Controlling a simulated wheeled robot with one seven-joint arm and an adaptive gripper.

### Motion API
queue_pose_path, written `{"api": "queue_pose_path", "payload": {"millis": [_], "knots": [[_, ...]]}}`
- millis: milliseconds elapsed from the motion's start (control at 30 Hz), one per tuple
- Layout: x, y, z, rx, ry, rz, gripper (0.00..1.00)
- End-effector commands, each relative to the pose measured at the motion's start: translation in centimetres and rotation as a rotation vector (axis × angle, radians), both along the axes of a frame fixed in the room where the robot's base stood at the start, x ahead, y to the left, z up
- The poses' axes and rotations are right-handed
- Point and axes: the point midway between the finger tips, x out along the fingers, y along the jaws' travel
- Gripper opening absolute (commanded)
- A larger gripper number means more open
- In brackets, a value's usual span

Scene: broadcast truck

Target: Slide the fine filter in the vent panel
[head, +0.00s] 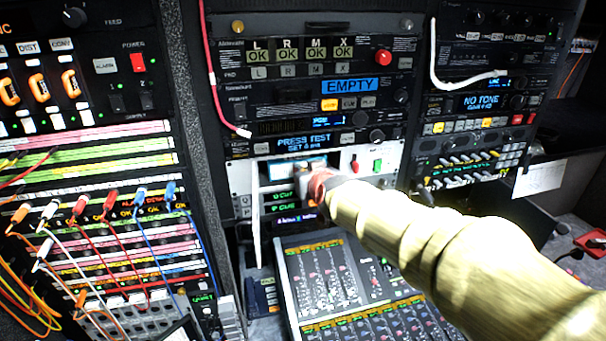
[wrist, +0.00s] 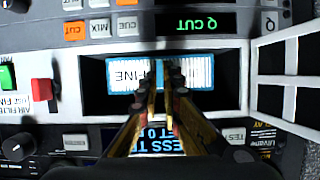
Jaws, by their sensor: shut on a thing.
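The fine filter is a white pleated block with a blue frame and the word FINE, seen in the wrist view (wrist: 123,76) and the head view (head: 290,170). My gripper (wrist: 172,80) is closed on its middle, with both fingertips together there. The filter lies across the dark rectangular opening of the white vent panel (wrist: 225,46); how deep it sits I cannot tell. Dark space shows to its right in the wrist view. In the head view my gripper (head: 318,186) covers the filter's right part.
A white barred door (wrist: 289,70) stands open beside the opening; in the head view it is the upright white strip (head: 255,210). A red switch (wrist: 41,91) and a green switch (wrist: 16,106) sit beside the opening. A mixing desk (head: 335,285) lies below.

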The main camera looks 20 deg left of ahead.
Motion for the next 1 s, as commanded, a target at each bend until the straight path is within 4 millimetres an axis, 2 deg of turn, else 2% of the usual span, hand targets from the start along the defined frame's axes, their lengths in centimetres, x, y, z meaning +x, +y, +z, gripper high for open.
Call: {"api": "queue_pose_path", "payload": {"millis": [1000], "knots": [[2.0, 1.2, 0.0, 0.000, 0.000, 0.000, 0.00]]}}
